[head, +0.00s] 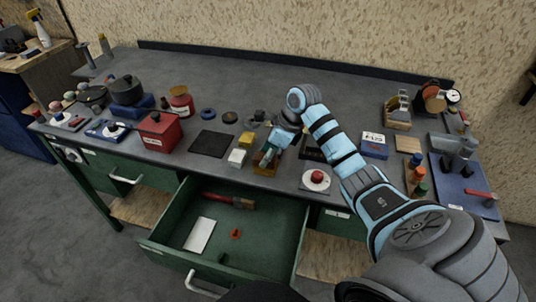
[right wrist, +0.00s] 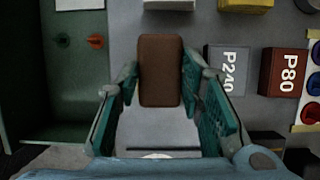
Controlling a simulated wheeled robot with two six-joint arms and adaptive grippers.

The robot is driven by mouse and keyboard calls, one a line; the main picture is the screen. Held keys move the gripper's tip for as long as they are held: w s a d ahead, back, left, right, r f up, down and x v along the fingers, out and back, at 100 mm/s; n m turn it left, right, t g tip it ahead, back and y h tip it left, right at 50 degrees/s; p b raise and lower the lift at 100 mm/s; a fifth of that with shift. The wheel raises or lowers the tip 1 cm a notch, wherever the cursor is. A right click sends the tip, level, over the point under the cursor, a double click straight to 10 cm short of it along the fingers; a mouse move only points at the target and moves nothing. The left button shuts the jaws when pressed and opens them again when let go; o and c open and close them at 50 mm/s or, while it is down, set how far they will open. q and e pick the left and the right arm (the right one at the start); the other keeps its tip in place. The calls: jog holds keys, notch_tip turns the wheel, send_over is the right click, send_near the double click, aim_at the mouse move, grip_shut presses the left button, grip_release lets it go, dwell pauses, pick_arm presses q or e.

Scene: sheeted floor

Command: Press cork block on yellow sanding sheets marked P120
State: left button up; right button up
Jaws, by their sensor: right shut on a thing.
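My right gripper (right wrist: 160,82) is shut on a brown cork block (right wrist: 160,70), with a finger on each long side. In the head view my right gripper (head: 268,156) is over the front part of the bench, just right of a white block (head: 237,157). A yellow block (head: 246,139) stands behind the white one; it also shows at the top edge of the right wrist view (right wrist: 246,5). No P120 mark is readable on it. My left gripper is out of view.
An open green drawer (head: 270,227) in front holds a brush (head: 230,201) and a white card (head: 199,235). A dark mat (head: 211,143) and a red box (head: 160,131) are to the left. A red button on a white plate (head: 316,180) is to the right.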

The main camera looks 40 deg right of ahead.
notch_tip(320, 180, up, 7)
jog(key=p, duration=0.5)
jog(key=shift+p, duration=0.35)
dwell(0.4)
